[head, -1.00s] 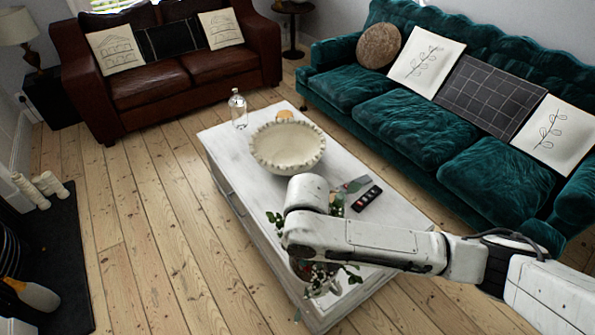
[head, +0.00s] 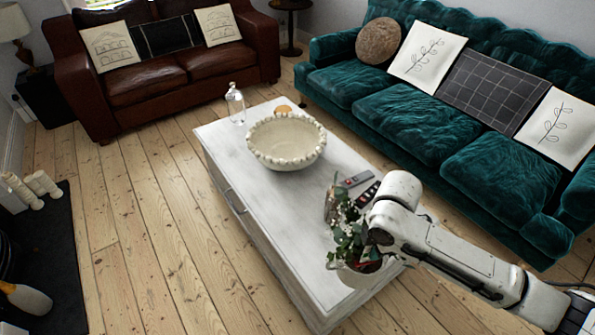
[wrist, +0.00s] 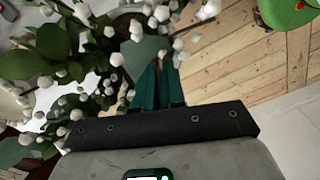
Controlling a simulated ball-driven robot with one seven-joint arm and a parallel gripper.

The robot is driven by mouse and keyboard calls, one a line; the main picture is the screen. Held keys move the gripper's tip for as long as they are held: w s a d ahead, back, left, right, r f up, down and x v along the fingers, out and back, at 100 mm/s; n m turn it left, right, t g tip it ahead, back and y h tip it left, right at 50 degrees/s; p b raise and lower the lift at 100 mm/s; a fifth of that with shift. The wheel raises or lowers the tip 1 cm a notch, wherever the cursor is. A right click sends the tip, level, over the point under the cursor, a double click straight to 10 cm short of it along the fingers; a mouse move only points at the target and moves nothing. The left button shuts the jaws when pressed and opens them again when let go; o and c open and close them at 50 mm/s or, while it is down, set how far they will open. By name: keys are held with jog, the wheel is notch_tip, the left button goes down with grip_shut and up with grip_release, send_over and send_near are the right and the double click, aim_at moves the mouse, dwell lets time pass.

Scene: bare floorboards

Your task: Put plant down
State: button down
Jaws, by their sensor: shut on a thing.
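The plant (head: 350,232) has green leaves and small white berries. In the head view it shows at the near right end of the coffee table, beside my arm, with a pale pot (head: 362,277) below the leaves. My gripper (head: 372,256) is shut on the plant, its fingers largely hidden. In the wrist view the leaves and berries (wrist: 75,75) fill the left side and partly cover my teal fingers (wrist: 157,85). I cannot tell whether the pot touches the tabletop.
The white coffee table (head: 265,205) bears a scalloped bowl (head: 286,142), a glass bottle (head: 235,105) and remotes (head: 355,179). Its left front top is clear. A teal sofa (head: 430,120) stands right, a brown sofa (head: 170,75) behind. Floorboards (head: 150,230) are open at left.

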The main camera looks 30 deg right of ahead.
aim_at(356, 234)
jog(key=s+d+f+n+b, duration=0.1)
jog(key=s+d+f+n, duration=0.1)
jog(key=s+d+n, duration=0.2)
jog(key=shift+d+n, duration=0.15)
jog(key=shift+n, duration=0.15)
jog(key=w+f, duration=0.1)
jog(key=w, duration=0.2)
jog(key=w+f, duration=0.2)
jog(key=w, duration=0.1)
jog(key=w+f, duration=0.1)
jog(key=w, duration=0.2)
jog(key=shift+w+d+f, duration=0.2)
jog(key=shift+d+f, duration=0.05)
jog(key=shift+d, duration=0.05)
jog(key=shift+w+d+f+b, duration=0.1)
jog(key=shift+w+f+b, duration=0.1)
jog(key=shift+w+f, duration=1.1)
jog(key=shift+w+d+f+b, duration=0.15)
jog(key=shift+w+f, duration=0.85)
jog(key=shift+f, duration=2.1)
jog(key=c, duration=1.2)
grip_release()
jog(key=shift+s+a+b, duration=0.1)
jog(key=shift+b, duration=0.2)
